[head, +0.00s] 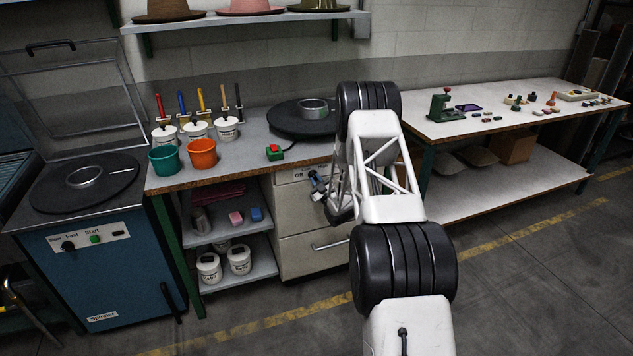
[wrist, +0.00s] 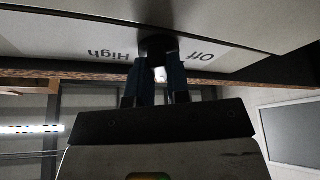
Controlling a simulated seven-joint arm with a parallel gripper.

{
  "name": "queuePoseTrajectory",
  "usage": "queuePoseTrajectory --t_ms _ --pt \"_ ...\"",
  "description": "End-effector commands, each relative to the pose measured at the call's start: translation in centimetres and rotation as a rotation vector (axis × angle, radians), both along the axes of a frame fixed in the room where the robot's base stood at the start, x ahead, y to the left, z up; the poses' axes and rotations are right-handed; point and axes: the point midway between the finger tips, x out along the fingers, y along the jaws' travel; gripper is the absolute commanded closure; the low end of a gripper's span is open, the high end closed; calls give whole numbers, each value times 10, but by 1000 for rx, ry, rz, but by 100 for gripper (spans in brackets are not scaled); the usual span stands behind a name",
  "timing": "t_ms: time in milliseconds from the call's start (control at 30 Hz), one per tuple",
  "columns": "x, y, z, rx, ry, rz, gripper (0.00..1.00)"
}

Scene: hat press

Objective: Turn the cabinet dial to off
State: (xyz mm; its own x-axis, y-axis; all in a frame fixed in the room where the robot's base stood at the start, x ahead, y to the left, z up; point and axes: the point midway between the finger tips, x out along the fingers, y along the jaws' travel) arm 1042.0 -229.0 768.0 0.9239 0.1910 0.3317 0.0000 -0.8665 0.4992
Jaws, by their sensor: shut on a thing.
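The dial (wrist: 154,45) is a dark round knob on the pale cabinet front, seen upside down in the wrist view. The printed word High (wrist: 110,55) lies to its left and Off (wrist: 202,57) to its right. My gripper (wrist: 158,68) has its blue fingers on either side of the dial and is shut on it. In the head view my gripper (head: 318,184) is at the cabinet's top panel, just right of the Off label (head: 298,175), and hides the dial. I cannot tell which way the dial points.
The cabinet drawer handle (head: 331,245) sticks out below my gripper. The worktop edge (head: 235,176) overhangs above it, with a red and green button box (head: 275,152) on top. Open shelves (head: 240,232) with jars stand to the left. The floor in front is clear.

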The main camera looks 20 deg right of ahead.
Motion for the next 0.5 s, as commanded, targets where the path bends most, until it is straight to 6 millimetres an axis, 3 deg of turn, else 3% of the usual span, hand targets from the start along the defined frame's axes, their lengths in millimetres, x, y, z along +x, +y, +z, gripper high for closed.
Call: queuePoseTrajectory --t_ms 500 --pt "0 -1 1 -125 0 -1 100"
